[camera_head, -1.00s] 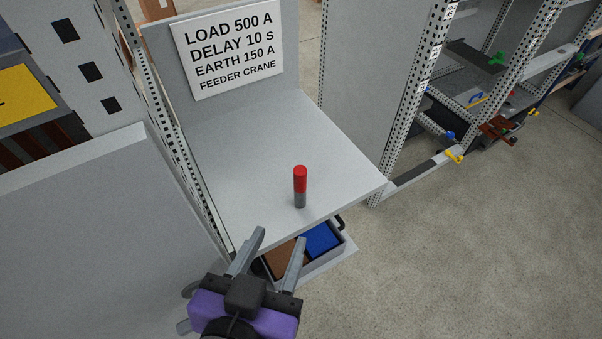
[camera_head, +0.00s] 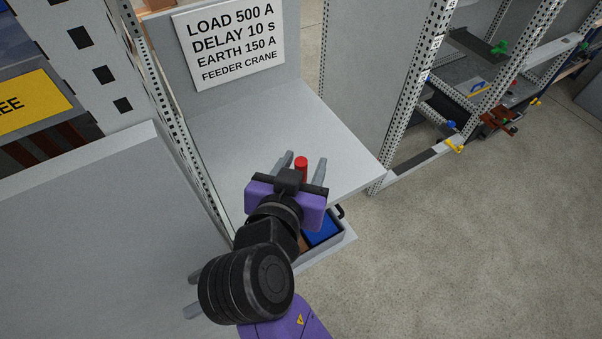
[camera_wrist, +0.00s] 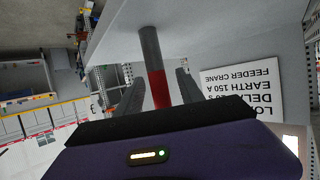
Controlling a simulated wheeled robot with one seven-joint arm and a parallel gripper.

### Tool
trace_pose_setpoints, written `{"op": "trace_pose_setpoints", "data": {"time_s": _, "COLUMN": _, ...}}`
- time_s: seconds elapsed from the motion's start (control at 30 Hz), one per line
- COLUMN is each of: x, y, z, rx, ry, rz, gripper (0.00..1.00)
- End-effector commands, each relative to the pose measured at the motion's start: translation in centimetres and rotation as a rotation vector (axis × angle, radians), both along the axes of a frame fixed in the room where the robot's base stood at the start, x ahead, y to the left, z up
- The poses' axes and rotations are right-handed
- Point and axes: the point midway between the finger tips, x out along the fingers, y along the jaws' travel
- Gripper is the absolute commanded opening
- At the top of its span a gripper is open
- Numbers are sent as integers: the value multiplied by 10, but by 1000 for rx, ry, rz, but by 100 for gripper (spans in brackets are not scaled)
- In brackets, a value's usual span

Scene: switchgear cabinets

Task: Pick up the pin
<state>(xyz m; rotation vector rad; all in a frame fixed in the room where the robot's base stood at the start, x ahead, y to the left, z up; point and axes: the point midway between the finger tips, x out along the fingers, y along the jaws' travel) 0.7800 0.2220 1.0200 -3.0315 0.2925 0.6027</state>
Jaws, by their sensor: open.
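The pin has a red upper part and a grey lower part and stands upright on a light grey shelf (camera_head: 255,125). In the head view the pin's red top (camera_head: 301,163) shows between my gripper's fingers, and its lower part is hidden behind my gripper (camera_head: 303,163). In the wrist view, which is upside down, the pin (camera_wrist: 156,75) lies between the two fingers of my gripper (camera_wrist: 158,85). The fingers are apart on either side of it, with gaps visible. I cannot tell whether either finger touches it.
A white sign (camera_head: 229,45) with load settings is on the panel behind the shelf. A perforated post (camera_head: 172,125) runs along the shelf's left side. Below the front edge is an open drawer with a blue block (camera_head: 321,229). Open floor lies to the right.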

Motion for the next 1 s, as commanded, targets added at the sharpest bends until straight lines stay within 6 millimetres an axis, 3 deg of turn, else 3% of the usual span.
{"op": "trace_pose_setpoints", "data": {"time_s": 0.13, "x": 12, "y": -2, "z": -5, "rx": 1, "ry": 1, "rz": 1, "gripper": 45}}
{"op": "trace_pose_setpoints", "data": {"time_s": 0.4, "x": 14, "y": -2, "z": -6, "rx": 1, "ry": 0, "rz": 2, "gripper": 45}}
{"op": "trace_pose_setpoints", "data": {"time_s": 0.63, "x": 14, "y": -2, "z": -6, "rx": 0, "ry": 0, "rz": 1, "gripper": 0}}
{"op": "trace_pose_setpoints", "data": {"time_s": 1.0, "x": 14, "y": -2, "z": -5, "rx": 1, "ry": -1, "rz": 1, "gripper": 0}}
